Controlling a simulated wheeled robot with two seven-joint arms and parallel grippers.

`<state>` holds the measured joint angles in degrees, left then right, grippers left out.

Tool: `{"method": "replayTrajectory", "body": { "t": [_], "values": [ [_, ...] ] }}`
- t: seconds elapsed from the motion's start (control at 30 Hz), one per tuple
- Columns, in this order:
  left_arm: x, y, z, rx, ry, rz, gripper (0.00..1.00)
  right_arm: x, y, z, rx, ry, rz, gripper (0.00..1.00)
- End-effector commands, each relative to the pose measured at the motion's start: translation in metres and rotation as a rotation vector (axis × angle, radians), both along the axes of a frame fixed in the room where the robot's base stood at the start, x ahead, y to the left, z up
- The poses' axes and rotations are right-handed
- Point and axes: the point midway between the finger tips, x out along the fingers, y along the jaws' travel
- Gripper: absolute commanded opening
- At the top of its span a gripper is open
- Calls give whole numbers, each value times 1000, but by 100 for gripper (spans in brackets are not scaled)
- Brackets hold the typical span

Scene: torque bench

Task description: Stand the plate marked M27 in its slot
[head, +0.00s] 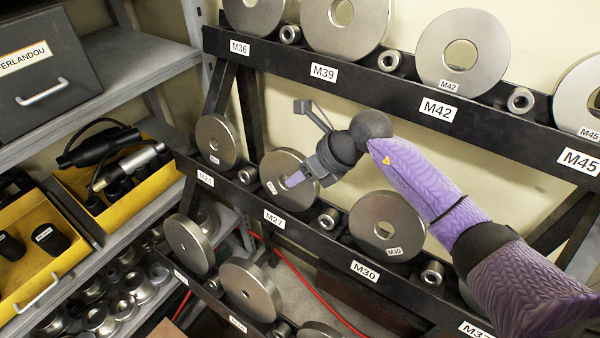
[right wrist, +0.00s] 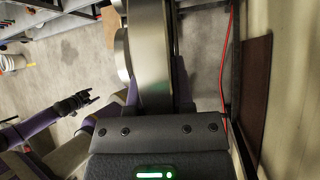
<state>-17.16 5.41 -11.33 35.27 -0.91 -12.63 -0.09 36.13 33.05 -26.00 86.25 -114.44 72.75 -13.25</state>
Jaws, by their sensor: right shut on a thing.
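The plate above the M27 label is a round steel disc (head: 272,167) in the middle row of the black rack. It stands on edge behind the rail, and its lower edge is hidden there. A small tag on its face is too small to read. The M27 label (head: 275,219) is on the rail below it. My right gripper (head: 293,181) is shut on this plate at its right side.
The M30 plate (head: 386,222) stands to the right, and another plate (head: 217,141) to the left in the same row. Steel collars, such as one (head: 329,218), sit between plates. Larger plates, including M42 (head: 462,58), fill the row above. Yellow bins (head: 34,228) stand on the left shelf.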

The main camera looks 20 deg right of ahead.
Motion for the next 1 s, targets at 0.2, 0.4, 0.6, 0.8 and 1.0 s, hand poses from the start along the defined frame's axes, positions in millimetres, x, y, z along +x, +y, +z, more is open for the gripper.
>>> {"method": "replayTrajectory", "body": {
  "t": [0.2,0.4,0.6,0.8,1.0],
  "values": [
    [0,2,0,4,-1,-2,70,1,0,2,3,-6,0,67],
    [0,2,0,2,0,-1,70,-1,0,-2,-3,6,0,70],
    [0,-2,3,-2,-1,2,70,-9,-15,19,-6,0,-1,70],
    [0,-5,4,-8,0,3,70,-27,-41,58,-3,-3,-2,70],
    [0,-6,3,-9,0,4,70,-35,-52,76,0,-4,0,70]
  ]
}}
